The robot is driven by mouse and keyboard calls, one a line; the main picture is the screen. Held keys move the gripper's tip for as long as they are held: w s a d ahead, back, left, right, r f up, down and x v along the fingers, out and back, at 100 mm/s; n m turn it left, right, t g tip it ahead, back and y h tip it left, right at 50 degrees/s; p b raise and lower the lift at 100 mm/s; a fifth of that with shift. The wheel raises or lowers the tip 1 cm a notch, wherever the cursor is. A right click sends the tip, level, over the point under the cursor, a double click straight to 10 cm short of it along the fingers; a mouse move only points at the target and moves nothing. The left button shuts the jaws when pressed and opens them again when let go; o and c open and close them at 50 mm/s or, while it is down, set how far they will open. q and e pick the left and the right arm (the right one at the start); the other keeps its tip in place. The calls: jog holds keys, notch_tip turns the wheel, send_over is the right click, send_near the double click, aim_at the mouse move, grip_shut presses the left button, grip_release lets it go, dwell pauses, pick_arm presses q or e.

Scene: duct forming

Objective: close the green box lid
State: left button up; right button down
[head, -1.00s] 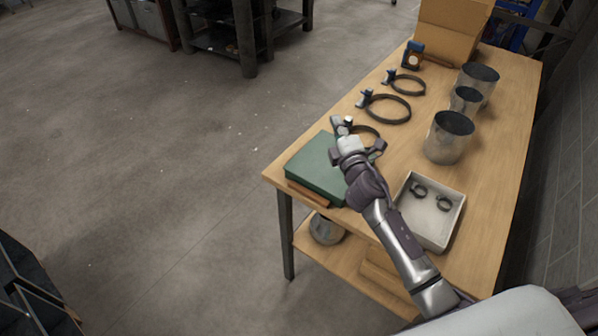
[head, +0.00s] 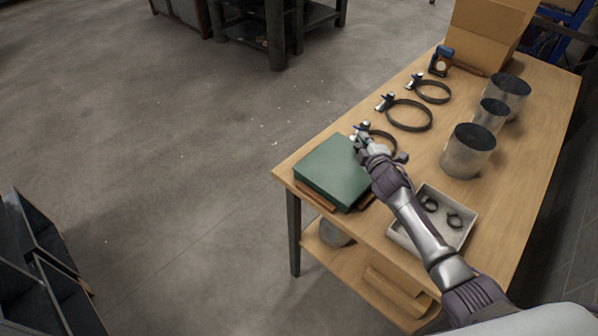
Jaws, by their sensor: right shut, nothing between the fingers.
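The green box (head: 332,172) sits at the near left corner of the wooden table. Its flat green top lies level over it, and I see no gap along the sides that show. My right gripper (head: 362,140) is shut and empty at the box's right far edge, close to the top; I cannot tell whether it touches. My right arm hides part of the box's right side. My left gripper does not show.
Several ring clamps (head: 411,115) lie along the table's left edge. Metal cylinders (head: 468,151) stand to the right. A cardboard box (head: 480,35) stands at the far end.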

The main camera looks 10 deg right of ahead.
jog(key=shift+w+d+f+m+g, duration=0.1)
jog(key=shift+d+f+m+g, duration=0.1)
jog(key=shift+f, duration=0.25)
jog(key=shift+w+d+f+m+g, duration=0.1)
jog(key=shift+f+m, duration=0.1)
jog(key=shift+f, duration=0.25)
jog(key=shift+p, duration=0.3)
